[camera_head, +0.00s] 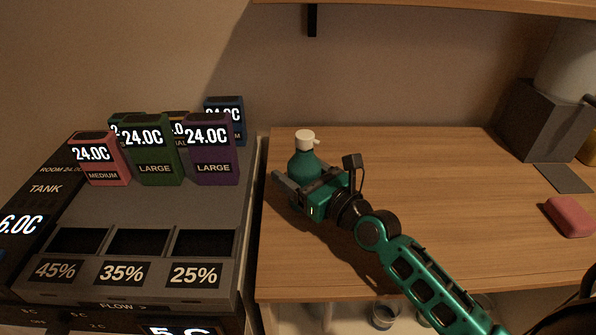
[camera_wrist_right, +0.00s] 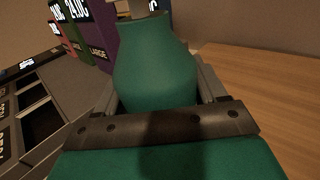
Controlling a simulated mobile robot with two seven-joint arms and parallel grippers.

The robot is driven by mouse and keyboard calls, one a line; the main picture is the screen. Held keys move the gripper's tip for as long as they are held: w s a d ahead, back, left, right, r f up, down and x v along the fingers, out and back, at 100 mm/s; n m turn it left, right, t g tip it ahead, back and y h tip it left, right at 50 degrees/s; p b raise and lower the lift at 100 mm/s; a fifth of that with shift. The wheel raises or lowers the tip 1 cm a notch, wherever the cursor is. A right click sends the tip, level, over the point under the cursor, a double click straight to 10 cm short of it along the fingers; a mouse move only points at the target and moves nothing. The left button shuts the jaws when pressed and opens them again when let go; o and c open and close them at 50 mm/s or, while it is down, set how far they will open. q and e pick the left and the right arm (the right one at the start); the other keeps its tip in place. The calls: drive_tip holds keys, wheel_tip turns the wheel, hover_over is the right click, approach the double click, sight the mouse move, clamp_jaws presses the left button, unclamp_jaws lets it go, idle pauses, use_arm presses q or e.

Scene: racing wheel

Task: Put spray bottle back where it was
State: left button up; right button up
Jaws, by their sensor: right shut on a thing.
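The teal spray bottle (camera_head: 303,163) with a white top stands upright at the left side of the wooden table (camera_head: 440,170). My right gripper (camera_head: 291,186) is shut on it, with its fingers around the body. In the right wrist view the bottle (camera_wrist_right: 155,65) fills the space between the two fingers, and its top is cut off at the frame's edge. The bottle's base is hidden behind the gripper, so I cannot tell whether it touches the table. My left gripper is not in view.
A dark machine (camera_head: 150,215) with several labelled boxes and slots borders the table's left edge. A grey box (camera_head: 545,122) stands at the back right, and a pink block (camera_head: 568,217) lies at the right. A shelf (camera_head: 450,8) hangs above. The table's middle is clear.

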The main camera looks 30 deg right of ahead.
drive_tip(key=o, duration=1.3)
drive_tip(key=shift+r, duration=0.15)
drive_tip(key=shift+s, duration=0.3)
drive_tip(key=v, duration=0.9)
drive_tip(key=shift+s+d+f+b, duration=0.1)
drive_tip(key=shift+s+f+b, duration=0.1)
drive_tip(key=shift+s+b, duration=0.15)
drive_tip(key=shift+v, duration=0.9)
drive_tip(key=shift+r, duration=0.15)
